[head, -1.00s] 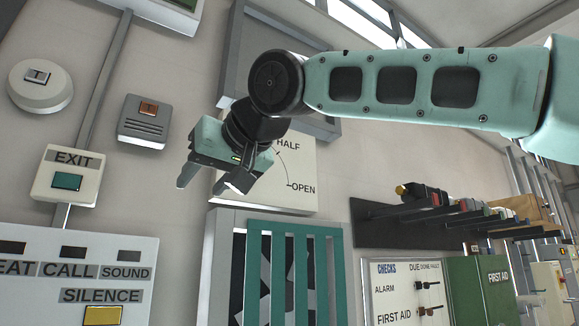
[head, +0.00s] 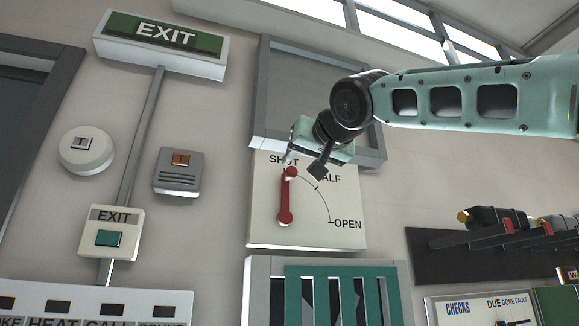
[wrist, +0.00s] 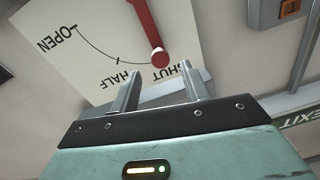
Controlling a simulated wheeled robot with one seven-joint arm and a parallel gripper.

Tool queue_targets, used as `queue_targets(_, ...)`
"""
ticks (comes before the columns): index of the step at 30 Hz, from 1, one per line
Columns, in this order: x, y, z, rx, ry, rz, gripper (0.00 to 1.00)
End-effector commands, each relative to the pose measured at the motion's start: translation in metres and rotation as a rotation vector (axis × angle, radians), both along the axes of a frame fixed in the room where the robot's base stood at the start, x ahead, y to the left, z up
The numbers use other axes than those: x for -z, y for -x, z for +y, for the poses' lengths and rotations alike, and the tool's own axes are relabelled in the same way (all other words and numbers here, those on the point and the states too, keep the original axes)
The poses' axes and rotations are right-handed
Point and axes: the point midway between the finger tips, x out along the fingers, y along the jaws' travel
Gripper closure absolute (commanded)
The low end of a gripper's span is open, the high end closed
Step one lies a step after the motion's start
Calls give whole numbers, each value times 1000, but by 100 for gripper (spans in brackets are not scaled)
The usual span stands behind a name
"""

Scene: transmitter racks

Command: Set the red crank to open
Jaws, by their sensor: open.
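The red crank (head: 286,197) is mounted on a pale dial plate (head: 267,232) marked SHUT, HALF and OPEN along an arc. Its pivot is at the bottom, and its arm points up with the knob at the SHUT mark. My gripper (head: 303,166) is open at the top of the plate, close to the knob, and covers part of the lettering. In the wrist view the crank (wrist: 146,25) hangs down from the top edge, its knob just beyond and between my open fingertips (wrist: 163,80). I see no contact.
A grey-framed panel (head: 262,98) is behind my gripper, above the plate. A teal slatted vent (head: 292,295) is below it. An orange-button box (head: 180,172) and an EXIT button box (head: 110,232) are to the left. A dark rack (head: 430,252) stands out at the right.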

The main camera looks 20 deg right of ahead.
Motion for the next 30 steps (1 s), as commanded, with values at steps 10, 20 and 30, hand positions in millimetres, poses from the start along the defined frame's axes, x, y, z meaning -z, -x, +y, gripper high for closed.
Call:
queue_targets(10, -3, -64, 3, 1, 1, 2, 54)
queue_targets(20, 0, -80, 4, 0, 0, 0, 54)
queue_targets(30, 0, -79, 4, 0, 0, 0, 98)
